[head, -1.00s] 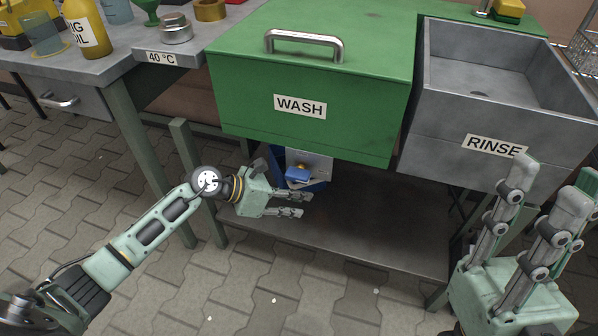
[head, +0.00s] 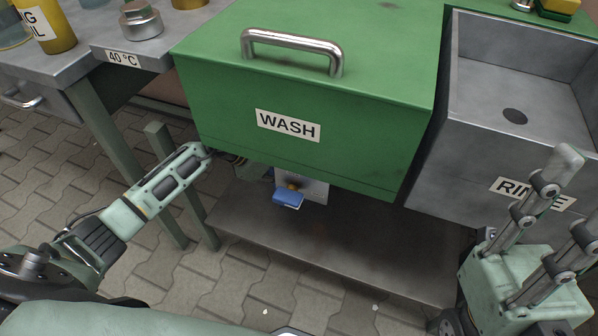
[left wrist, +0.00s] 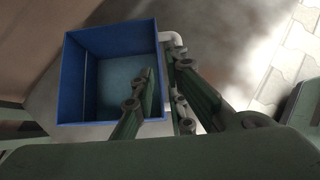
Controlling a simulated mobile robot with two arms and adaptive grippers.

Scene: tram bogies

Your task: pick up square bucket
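The square bucket (left wrist: 69,85) is blue and open-topped, and shows in the left wrist view on the left, seen from above. My left gripper (left wrist: 164,72) is at its right wall. One finger reaches over the inside of the bucket, the other is outside that wall; the fingers are apart, and I see no clear contact. My right gripper (head: 582,190) is open and empty, in front of the grey rinse basin (head: 450,185).
A blue valve handle (head: 288,198) sticks out on a plate below the wash tank. A bare grey lower shelf (head: 340,240) lies below the tank. A table leg (head: 180,180) stands beside my left arm.

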